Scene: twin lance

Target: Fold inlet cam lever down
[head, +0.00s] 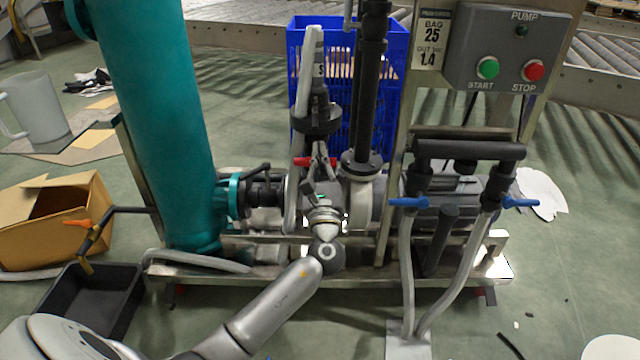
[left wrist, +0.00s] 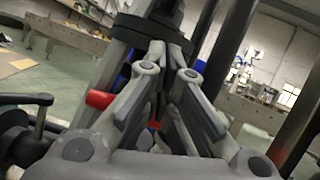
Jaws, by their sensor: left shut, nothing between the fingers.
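My left gripper (head: 320,157) is in front of the inlet hose coupling (head: 318,118), with its fingers pointing up at it. In the left wrist view the gripper (left wrist: 166,55) has its fingertips together and empty, just below the dark coupling collar (left wrist: 150,28). A red lever (head: 302,161) sticks out to the left beside the fingers; its red end also shows in the left wrist view (left wrist: 99,99). A small red part shows between the fingers. The fingers hide much of the fitting, so I cannot tell the cam lever's angle or whether they touch it. My right gripper is out of view.
A black-handled valve (head: 258,172) joins the teal vessel (head: 160,120) on the left. A dark vertical pipe (head: 370,90) stands close on the right. Blue-handled valves (head: 408,202) and the pump box (head: 508,50) are further right. A blue crate (head: 300,45) stands behind.

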